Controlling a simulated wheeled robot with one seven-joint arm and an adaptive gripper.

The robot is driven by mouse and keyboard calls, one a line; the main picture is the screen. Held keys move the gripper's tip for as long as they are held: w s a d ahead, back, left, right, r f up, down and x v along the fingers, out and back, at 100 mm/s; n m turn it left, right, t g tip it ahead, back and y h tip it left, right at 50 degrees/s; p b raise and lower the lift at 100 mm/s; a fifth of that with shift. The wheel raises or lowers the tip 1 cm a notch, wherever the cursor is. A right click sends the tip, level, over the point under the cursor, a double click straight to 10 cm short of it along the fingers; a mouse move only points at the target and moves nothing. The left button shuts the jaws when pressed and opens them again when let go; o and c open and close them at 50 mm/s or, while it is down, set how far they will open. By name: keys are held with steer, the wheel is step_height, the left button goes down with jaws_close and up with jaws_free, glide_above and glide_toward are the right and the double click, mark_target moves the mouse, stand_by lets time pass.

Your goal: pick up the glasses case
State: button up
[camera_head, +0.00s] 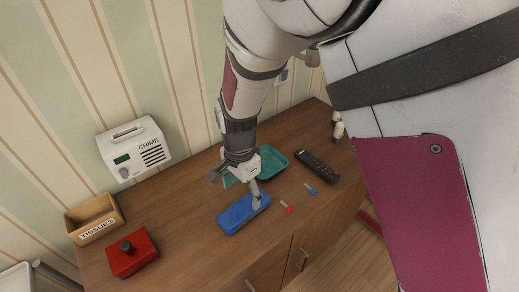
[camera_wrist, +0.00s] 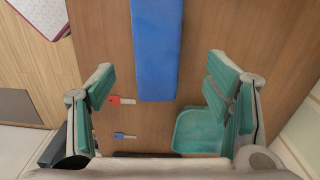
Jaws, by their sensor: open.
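The glasses case is a blue oblong case (camera_head: 241,213) lying on the brown wooden cabinet top. In the wrist view the blue case (camera_wrist: 156,50) lies ahead of and between the open fingers, running up out of the frame. My gripper (camera_head: 256,196) is above and beside the case at its right end in the head view. In the wrist view my gripper (camera_wrist: 163,92) has its two green-padded fingers wide apart, with nothing between the pads touching them. Whether a fingertip touches the case cannot be told from the head view.
A teal tray (camera_head: 272,163) lies behind the gripper, partly hidden. A black remote (camera_head: 317,166), a red key (camera_head: 287,207) and a blue key (camera_head: 311,190) lie to the right. A red box (camera_head: 131,253) with a dark knob and a tissues box (camera_head: 95,219) stand left.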

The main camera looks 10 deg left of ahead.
mark_target(245, 206)
steer(key=shift+s+d+f, duration=0.1)
steer(key=shift+f, duration=1.7)
steer(key=shift+s+f, duration=0.1)
steer(key=shift+f, duration=1.65)
steer(key=c, duration=1.3)
